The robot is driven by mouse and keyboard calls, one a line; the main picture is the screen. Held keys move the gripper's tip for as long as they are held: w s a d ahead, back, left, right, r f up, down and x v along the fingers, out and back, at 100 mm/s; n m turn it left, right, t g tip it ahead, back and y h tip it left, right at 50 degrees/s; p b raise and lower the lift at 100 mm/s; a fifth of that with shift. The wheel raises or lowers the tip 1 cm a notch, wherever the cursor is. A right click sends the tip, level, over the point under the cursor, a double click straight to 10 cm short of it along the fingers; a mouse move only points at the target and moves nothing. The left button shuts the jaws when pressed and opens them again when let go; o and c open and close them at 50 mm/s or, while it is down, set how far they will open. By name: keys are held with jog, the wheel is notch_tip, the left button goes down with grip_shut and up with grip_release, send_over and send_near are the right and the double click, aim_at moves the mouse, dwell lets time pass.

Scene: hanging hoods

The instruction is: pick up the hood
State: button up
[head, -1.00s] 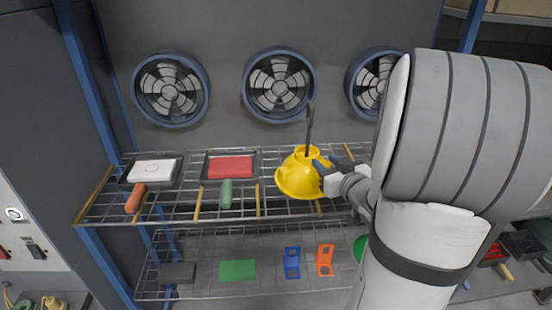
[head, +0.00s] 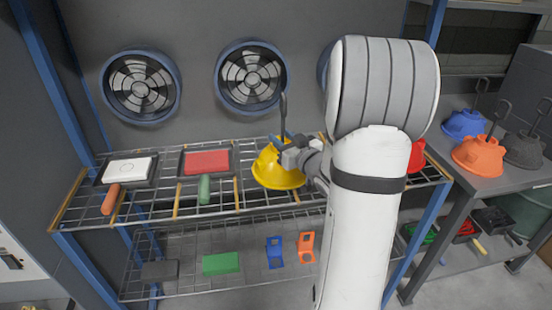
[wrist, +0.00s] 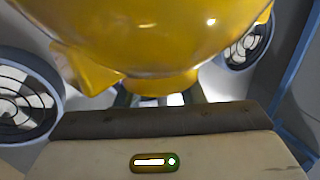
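The yellow hood (head: 278,172) is on or just above the upper wire shelf, its bowl low and its thin dark hook pointing up. My gripper (head: 285,145) is at its upper part, beside the base of the hook, reaching in from the right. In the wrist view the yellow hood (wrist: 165,40) fills the top, very close. Parts of my fingers (wrist: 158,98) show low on both sides of its narrow neck. The neck hides the fingertips, so I cannot tell whether they press on it. Whether the hood's rim touches the shelf is also unclear.
A white-topped tray (head: 127,168) and a red-topped tray (head: 206,162) lie left on the upper shelf (head: 150,212). Fans (head: 250,76) line the wall behind. A red item (head: 417,157) is right of my arm. Blue, orange and dark hoods (head: 478,155) stand on the right table.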

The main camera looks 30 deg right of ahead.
jog(key=shift+w+a, duration=0.15)
jog(key=shift+w, duration=1.05)
grip_shut()
dwell(0.5)
